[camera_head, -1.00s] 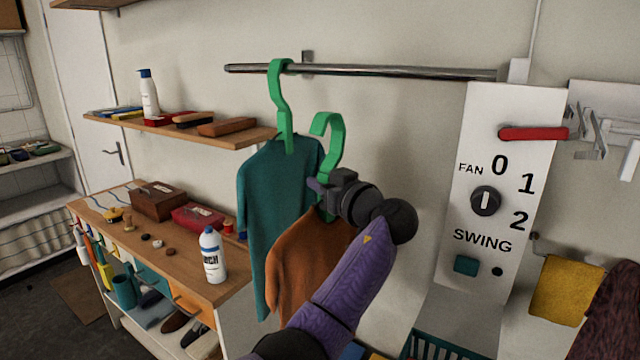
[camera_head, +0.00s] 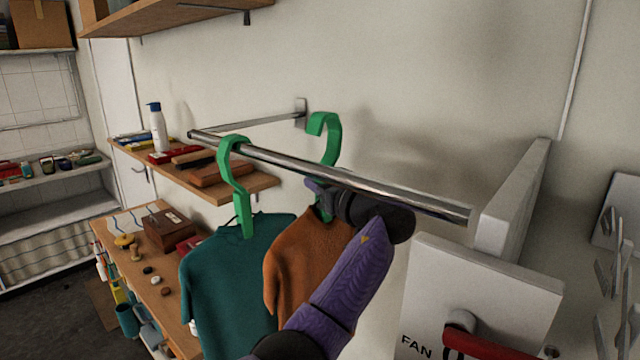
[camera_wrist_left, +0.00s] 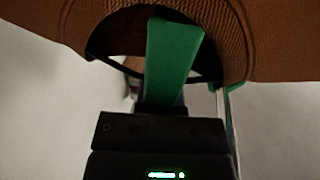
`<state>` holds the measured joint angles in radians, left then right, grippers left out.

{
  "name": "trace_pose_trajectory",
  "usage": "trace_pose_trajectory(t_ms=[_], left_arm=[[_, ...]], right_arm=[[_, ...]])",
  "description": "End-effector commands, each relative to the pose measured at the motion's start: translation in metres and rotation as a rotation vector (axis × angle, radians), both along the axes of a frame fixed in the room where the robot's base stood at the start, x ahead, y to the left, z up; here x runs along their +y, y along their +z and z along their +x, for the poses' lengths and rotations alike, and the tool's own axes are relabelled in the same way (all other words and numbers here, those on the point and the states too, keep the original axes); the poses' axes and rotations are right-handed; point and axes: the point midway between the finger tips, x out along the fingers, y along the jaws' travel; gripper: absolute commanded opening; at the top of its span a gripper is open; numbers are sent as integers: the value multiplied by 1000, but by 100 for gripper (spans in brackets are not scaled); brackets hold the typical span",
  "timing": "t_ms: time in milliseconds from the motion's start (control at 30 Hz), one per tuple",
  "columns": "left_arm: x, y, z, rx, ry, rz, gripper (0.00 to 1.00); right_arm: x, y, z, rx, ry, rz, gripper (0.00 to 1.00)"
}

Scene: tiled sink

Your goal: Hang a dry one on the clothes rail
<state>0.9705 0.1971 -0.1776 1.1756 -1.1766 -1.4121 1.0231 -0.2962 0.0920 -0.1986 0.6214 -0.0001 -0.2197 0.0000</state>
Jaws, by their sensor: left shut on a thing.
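The metal clothes rail (camera_head: 400,192) runs out from a white block at right. A teal sweater (camera_head: 236,280) hangs by its green hanger (camera_head: 236,185), hooked over the rail near its left end. My left gripper (camera_head: 328,197) is shut on the stem of a second green hanger (camera_head: 330,130), which carries a brown-orange sweater (camera_head: 300,262). That hanger's hook top and tip show above the rail line, and the rail crosses in front of its stem. In the left wrist view the green stem (camera_wrist_left: 172,60) rises from the jaws under the brown collar (camera_wrist_left: 270,40). My right gripper is out of view.
A wooden shelf (camera_head: 250,187) with brushes and a bottle (camera_head: 157,128) is at left behind the sweaters. Below it is a wooden bench (camera_head: 150,290). A white control panel (camera_head: 490,290) with a red lever (camera_head: 480,345) stands at lower right.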

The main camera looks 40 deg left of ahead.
Motion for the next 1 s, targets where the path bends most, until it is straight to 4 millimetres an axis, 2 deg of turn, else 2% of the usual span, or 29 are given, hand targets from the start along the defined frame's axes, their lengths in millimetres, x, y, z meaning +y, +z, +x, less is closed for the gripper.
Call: trace_pose_trajectory(t_ms=[367, 833, 900, 1000], left_arm=[[4, 4, -36, 2, 1, 2, 0], [8, 4, -89, 4, 0, 2, 0], [8, -11, -89, 0, 0, 0, 0], [8, -22, -89, -1, 0, 0, 0]], right_arm=[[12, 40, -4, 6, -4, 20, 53], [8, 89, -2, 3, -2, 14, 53], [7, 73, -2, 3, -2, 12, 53], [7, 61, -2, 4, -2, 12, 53]])
